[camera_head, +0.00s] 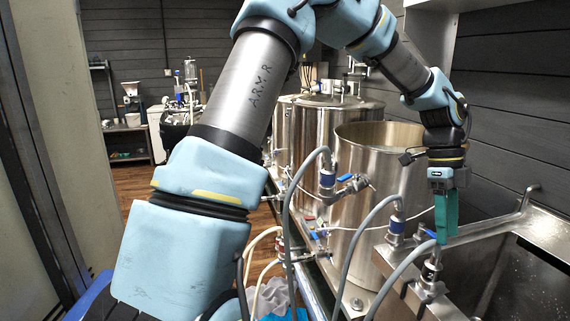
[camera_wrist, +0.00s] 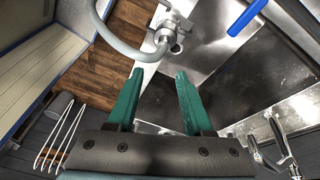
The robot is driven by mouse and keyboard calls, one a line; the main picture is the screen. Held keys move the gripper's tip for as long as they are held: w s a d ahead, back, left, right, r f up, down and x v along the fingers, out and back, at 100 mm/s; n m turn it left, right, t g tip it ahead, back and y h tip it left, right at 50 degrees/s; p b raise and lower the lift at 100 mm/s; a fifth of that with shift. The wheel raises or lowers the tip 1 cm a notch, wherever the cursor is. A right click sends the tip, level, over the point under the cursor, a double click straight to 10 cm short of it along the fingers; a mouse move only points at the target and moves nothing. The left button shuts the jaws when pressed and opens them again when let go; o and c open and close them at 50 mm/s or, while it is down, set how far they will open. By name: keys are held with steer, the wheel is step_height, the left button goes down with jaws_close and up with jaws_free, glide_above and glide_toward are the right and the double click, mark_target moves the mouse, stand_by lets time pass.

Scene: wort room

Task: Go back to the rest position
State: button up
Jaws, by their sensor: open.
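My gripper (camera_head: 446,228) points downward at the right in the head view, over the near left edge of the steel sink. In the wrist view my gripper (camera_wrist: 160,80) shows two green fingers spread apart with nothing between them. Below and beyond the fingertips are a valve fitting (camera_wrist: 174,32) with a grey hose and the sink's metal surface. In the head view a hose fitting (camera_head: 431,270) stands just below the fingertips; I cannot tell whether they touch it. My arm is bent across the upper part of the head view.
Steel kettles (camera_head: 375,160) stand in a row left of my gripper, with valves and grey hoses (camera_head: 355,245) in front. A sink (camera_head: 520,265) lies at the right, beside a dark plank wall (camera_head: 515,100). A blue bar (camera_wrist: 246,17) shows in the wrist view. Wooden floor (camera_head: 135,185) is open farther back.

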steer(key=w+a+f+n+t, duration=0.25)
steer(key=a+n, duration=0.55)
steer(key=a, duration=0.4)
steer(key=w+a+f+n+t, duration=0.1)
steer(key=w+a+n, duration=0.3)
steer(key=a+n, duration=0.6)
steer(key=s+a+n, duration=0.2)
steer(key=a+n, duration=0.3)
steer(key=a, duration=0.3)
steer(key=s+a+n+t, duration=0.1)
steer(key=a+n, duration=0.4)
steer(key=a, duration=0.4)
steer(key=shift+s+y, duration=0.35)
steer(key=shift+y, duration=0.05)
